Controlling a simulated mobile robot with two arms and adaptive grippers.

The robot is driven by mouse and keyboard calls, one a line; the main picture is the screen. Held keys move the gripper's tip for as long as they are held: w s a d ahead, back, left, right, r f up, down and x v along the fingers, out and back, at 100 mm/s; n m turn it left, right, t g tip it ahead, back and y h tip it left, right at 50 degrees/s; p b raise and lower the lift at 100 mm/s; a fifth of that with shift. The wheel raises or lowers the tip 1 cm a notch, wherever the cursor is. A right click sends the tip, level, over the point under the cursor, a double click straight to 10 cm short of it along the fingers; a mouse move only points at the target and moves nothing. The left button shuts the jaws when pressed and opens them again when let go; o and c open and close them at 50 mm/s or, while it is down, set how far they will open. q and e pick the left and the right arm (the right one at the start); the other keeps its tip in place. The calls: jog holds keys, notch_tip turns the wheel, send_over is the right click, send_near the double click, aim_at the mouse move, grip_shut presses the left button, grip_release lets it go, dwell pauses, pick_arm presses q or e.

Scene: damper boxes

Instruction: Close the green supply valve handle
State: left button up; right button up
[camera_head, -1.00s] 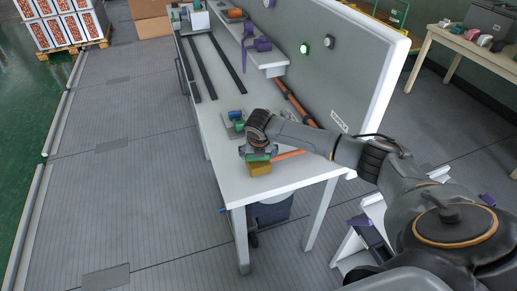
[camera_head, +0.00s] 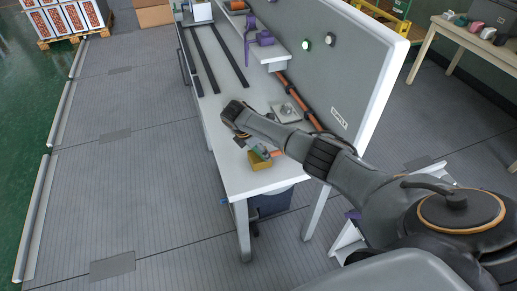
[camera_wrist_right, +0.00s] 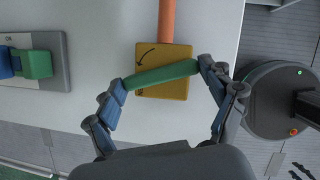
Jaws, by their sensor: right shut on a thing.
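The green handle (camera_wrist_right: 160,75) lies across the face of a yellow valve block (camera_wrist_right: 172,91) in the right wrist view, slightly tilted. A curved black arrow is printed on the block. An orange pipe (camera_wrist_right: 173,20) runs into the block from above. My right gripper (camera_wrist_right: 163,76) is shut on the green handle, with one finger at each end of it. In the head view the yellow block (camera_head: 256,163) sits near the front end of the white bench, with my right gripper (camera_head: 263,150) over it, partly hidden by the arm. My left gripper is not in view.
A grey plate with a green block (camera_wrist_right: 38,65) and a blue part stands left of the valve. The white bench (camera_head: 240,185) ends close in front of the valve. A grey upright panel (camera_head: 335,60) rises along its right side. The floor left of the bench is clear.

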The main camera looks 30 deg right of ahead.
jog(key=shift+w+m+g+b, duration=0.15)
jog(key=shift+m+g+b, duration=0.6)
jog(key=shift+m, duration=1.15)
jog(key=o, duration=1)
jog(key=shift+d, duration=0.1)
jog(key=shift+o, duration=0.2)
jog(key=v, duration=1.2)
